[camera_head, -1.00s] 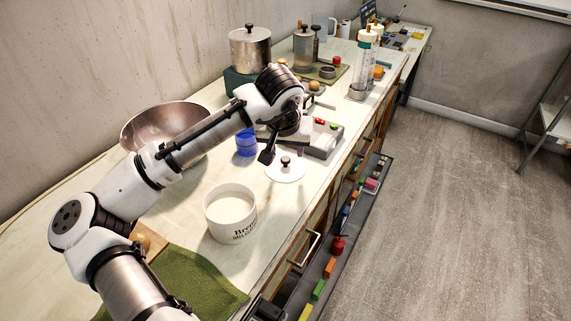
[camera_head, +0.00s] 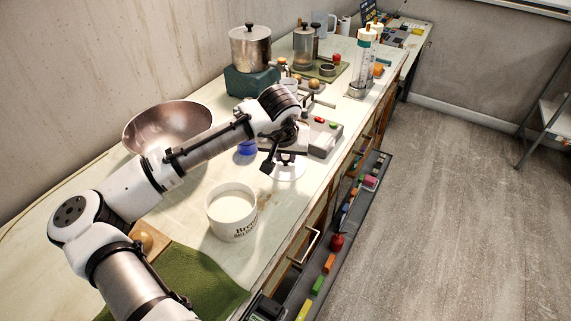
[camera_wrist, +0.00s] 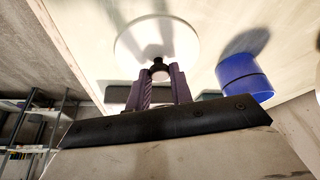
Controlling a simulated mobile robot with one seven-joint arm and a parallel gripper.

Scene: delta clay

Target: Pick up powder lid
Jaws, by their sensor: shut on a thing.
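The powder lid is a white disc with a dark knob. In the head view the lid (camera_head: 288,171) lies on the counter, partly hidden by my gripper (camera_head: 285,160). In the wrist view the lid (camera_wrist: 178,38) shows as a white round plate behind my fingers. My gripper (camera_wrist: 159,74) has its two purple fingers on either side of the knob (camera_wrist: 158,63) and is shut on it. I cannot tell whether the lid is lifted off the counter. A white lettered tub (camera_head: 232,212) stands open in front of the lid, with pale content.
A blue cup (camera_wrist: 243,78) stands close beside my gripper. A metal bowl (camera_head: 168,128) sits by the wall. A grey scale-like device (camera_head: 322,138) is just behind the gripper. A green cloth (camera_head: 195,285) lies at the near end.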

